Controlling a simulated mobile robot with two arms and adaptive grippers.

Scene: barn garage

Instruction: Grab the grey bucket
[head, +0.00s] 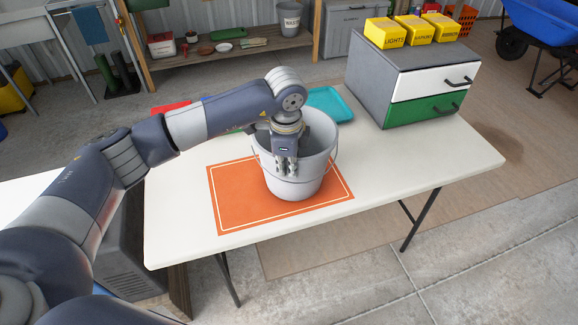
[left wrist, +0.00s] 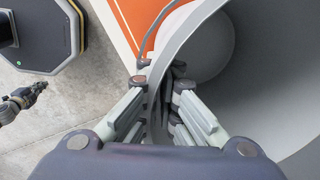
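The grey bucket (head: 313,172) stands upright on an orange mat (head: 232,205) on the white table. My left gripper (head: 285,168) points down at the near rim of the bucket. In the left wrist view my left gripper (left wrist: 162,82) straddles the bucket wall, with fingers outside and inside the rim. A gap shows between the inner fingers and the wall of the bucket (left wrist: 270,75), so the gripper looks open. The thin handle hangs along the outside. What looks like my right gripper (left wrist: 35,90) is small at the left of the left wrist view, away from the bucket; its finger state is unclear.
A grey drawer cabinet (head: 366,78) with yellow boxes (head: 384,32) stands at the table's back right. A teal tray (head: 329,103) lies behind the bucket, and a red item (head: 170,107) lies farther left. The table's right front (head: 400,165) is clear. Another bucket (head: 289,18) sits on the back shelf.

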